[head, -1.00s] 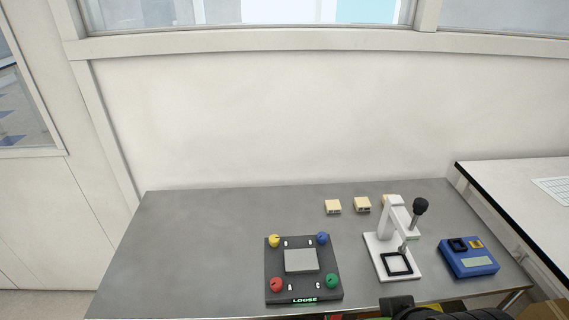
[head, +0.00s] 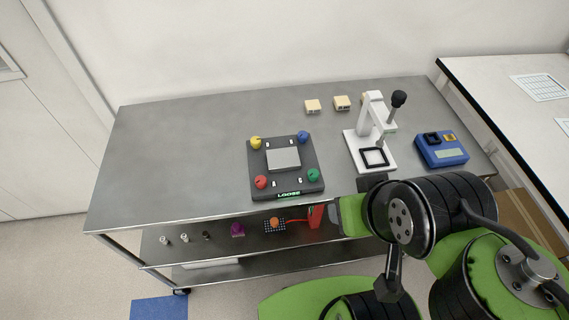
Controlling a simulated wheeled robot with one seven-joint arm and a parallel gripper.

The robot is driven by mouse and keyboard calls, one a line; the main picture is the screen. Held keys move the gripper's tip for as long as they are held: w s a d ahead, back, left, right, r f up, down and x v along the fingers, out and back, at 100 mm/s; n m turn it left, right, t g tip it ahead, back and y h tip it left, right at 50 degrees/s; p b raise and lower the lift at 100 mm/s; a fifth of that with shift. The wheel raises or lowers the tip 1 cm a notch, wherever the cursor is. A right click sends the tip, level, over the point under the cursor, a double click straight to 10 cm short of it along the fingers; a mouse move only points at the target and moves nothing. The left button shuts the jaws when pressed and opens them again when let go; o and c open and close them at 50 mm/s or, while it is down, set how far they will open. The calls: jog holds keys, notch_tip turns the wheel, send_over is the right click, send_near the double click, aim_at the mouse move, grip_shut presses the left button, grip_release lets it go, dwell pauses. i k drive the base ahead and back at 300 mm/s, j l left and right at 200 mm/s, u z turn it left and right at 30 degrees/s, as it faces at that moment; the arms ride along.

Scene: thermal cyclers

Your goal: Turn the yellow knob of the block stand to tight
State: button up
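The block stand (head: 262,186) is a dark square base on the grey metal table, with a light grey block (head: 284,158) in its middle. Its front label (head: 289,195) reads LOOSE in green. The yellow knob (head: 256,142) sits at its back left corner, with a blue knob (head: 303,137) back right, a red knob (head: 261,182) front left and a green knob (head: 313,174) front right. My green and black arm is at the lower right, in front of the table. My gripper's fingers cannot be made out, and nothing touches the yellow knob.
A white press (head: 363,150) with a black-balled lever stands right of the stand, then a blue device (head: 441,149). Small beige blocks (head: 312,106) lie behind. The table's left side (head: 170,150) is clear. A lower shelf holds a purple piece (head: 238,230) and an orange ball (head: 274,222).

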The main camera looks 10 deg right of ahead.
aim_at(255, 141)
jog(key=i+j+u, duration=0.1)
jog(key=j+u, duration=0.35)
jog(key=i+j+u, duration=0.1)
jog(key=j+u, duration=0.15)
jog(key=u, duration=0.15)
